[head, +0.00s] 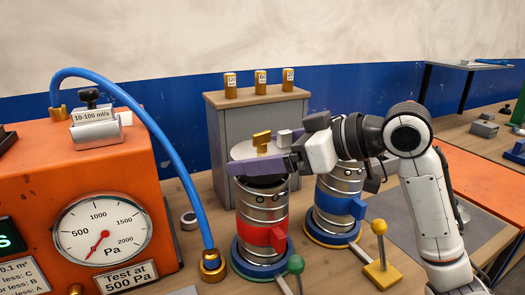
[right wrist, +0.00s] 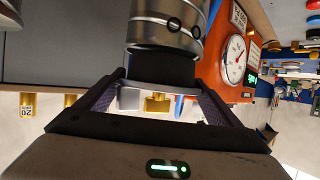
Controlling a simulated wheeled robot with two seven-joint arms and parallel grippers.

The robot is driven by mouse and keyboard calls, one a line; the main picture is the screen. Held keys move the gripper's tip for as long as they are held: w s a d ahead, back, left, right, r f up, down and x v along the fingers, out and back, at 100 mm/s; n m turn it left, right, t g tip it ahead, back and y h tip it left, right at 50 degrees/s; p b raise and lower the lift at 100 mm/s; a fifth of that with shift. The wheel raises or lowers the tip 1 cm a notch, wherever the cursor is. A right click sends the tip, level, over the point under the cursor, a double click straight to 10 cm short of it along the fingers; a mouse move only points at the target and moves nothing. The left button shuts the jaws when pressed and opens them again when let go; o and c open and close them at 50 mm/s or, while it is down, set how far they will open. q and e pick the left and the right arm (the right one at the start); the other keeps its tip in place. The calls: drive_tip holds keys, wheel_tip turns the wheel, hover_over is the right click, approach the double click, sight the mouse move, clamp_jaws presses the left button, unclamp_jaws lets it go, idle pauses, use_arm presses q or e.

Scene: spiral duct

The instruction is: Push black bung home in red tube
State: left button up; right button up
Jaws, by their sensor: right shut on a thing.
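The red tube (head: 262,210) is a ribbed metal duct with a red clamp band, upright on a blue round base. The black bung (head: 268,182) is at its mouth, under a pale disc with a brass fitting (head: 261,141). My right gripper (head: 260,163) is shut on the bung, its purple fingers either side of the disc. In the right wrist view, inverted, the black bung (right wrist: 163,70) shows between the tube rim (right wrist: 165,42) and the fingers (right wrist: 162,88). A black band stands outside the tube; I cannot tell how deep the bung sits. My left gripper is not in view.
A blue-banded metal tube (head: 340,205) stands close on the right. A grey box (head: 225,118) with brass weights is behind. An orange gauge unit (head: 60,200) and its blue hose (head: 160,130) are at left. A yellow-knobbed stand (head: 381,265) and a green knob (head: 295,265) are in front.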

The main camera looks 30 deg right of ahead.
drive_tip(key=shift+f+b, duration=1.25)
drive_tip(key=shift+f, duration=0.65)
drive_tip(key=o, duration=1.2)
drive_tip(key=shift+c, duration=0.2)
drive_tip(key=b+v, duration=0.1)
drive_tip(key=v, duration=0.9)
drive_tip(key=shift+s, duration=0.2)
drive_tip(key=shift+r, duration=0.1)
